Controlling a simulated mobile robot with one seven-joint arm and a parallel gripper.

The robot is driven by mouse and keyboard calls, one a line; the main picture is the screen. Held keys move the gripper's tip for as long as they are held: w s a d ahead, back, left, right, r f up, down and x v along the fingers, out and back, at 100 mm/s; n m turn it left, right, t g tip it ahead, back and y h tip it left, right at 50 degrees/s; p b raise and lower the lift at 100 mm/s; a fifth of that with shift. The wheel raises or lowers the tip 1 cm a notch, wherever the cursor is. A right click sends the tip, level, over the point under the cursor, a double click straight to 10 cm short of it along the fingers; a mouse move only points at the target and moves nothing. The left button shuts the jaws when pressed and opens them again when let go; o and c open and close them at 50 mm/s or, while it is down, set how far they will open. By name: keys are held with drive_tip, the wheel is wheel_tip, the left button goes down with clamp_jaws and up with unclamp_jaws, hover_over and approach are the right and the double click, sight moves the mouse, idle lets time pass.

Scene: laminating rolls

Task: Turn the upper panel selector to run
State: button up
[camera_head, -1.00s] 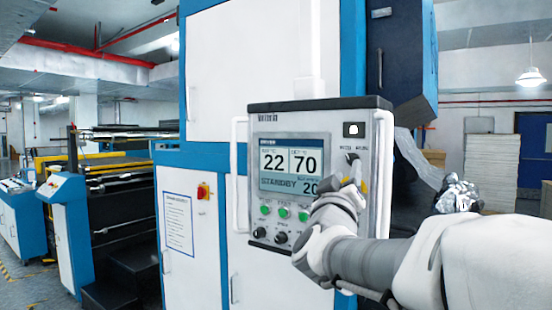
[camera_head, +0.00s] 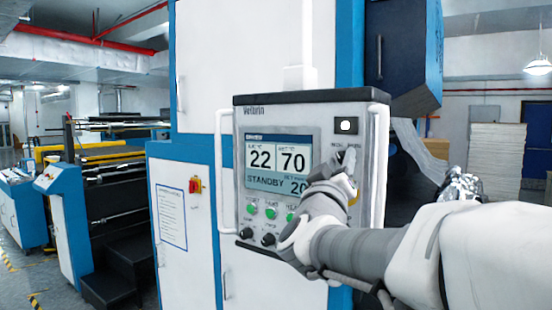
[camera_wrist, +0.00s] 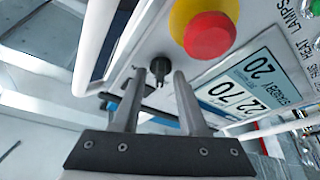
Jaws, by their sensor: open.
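The control panel (camera_head: 226,130) faces me, its screen (camera_head: 278,165) reading 22, 70 and STANDBY. In the wrist view the upper selector (camera_wrist: 160,67) is a small black knob near a red emergency stop (camera_wrist: 210,34) with a yellow collar. My gripper (camera_wrist: 159,78) is open, with one finger on each side of the knob in that picture. Contact with the knob cannot be made out. In the head view my gripper (camera_head: 345,162) is at the panel's upper right, below a small lit window, and hides much of the selector and the emergency stop.
White handles (camera_head: 379,165) run along both sides of the panel. Green buttons (camera_head: 271,213) and black lower knobs (camera_head: 246,233) sit below the screen. Crumpled film (camera_head: 462,187) lies at the right behind my arm. A machine with rollers (camera_head: 110,185) stands at the left.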

idle(0.3)
clamp_jaws()
drive_tip(key=shift+f+m+b, duration=0.15)
drive_tip(key=shift+m+b, duration=0.35)
drive_tip(key=shift+f+m+h+b, duration=0.1)
drive_tip(key=shift+m+h+b, duration=0.7)
drive_tip(key=m+g+h+b, duration=0.1)
drive_tip(key=m+b, duration=0.1)
drive_tip(key=m, duration=0.1)
drive_tip(key=shift+w+a+m+b, duration=0.1)
drive_tip(key=shift+m+b, duration=0.2)
drive_tip(key=m+g+h+b, duration=0.1)
drive_tip(key=m, duration=0.1)
drive_tip(key=m+h+b, duration=0.1)
drive_tip(key=m+h, duration=0.1)
drive_tip(key=m, duration=0.1)
drive_tip(key=shift+g, duration=0.4)
drive_tip(key=shift+r+m+g+h+b, duration=0.15)
drive_tip(key=shift+m+g+h+b, duration=0.35)
drive_tip(key=shift+m, duration=1)
drive_tip(key=shift+r+m+g+h+b, duration=0.1)
drive_tip(key=shift+m+g+h+b, duration=0.4)
drive_tip(key=shift+m, duration=1)
drive_tip(key=shift+m+g, duration=0.3)
